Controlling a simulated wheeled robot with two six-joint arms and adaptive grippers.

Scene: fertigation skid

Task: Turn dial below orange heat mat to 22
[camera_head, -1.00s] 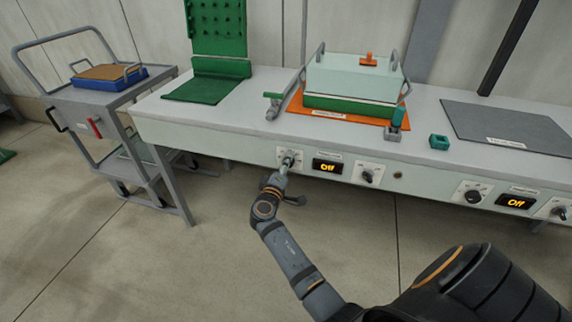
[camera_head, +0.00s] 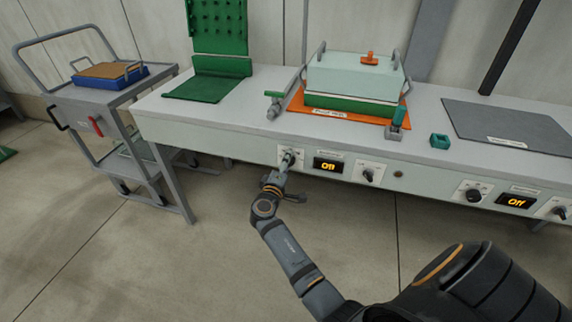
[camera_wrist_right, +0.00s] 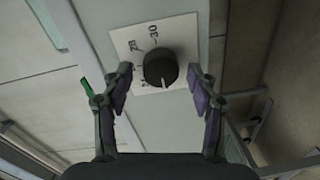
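The orange heat mat (camera_head: 310,104) lies on the bench under a pale-lidded green box. In the right wrist view, the black dial knob (camera_wrist_right: 160,68) sits on a white plate marked "30". My right gripper (camera_wrist_right: 160,78) is open, its fingers on either side of the knob with visible gaps. My left gripper is out of view.
A small round lamp (camera_head: 398,174) is right of the near dials. A cart (camera_head: 95,105) stands at the left; floor before the bench is clear.

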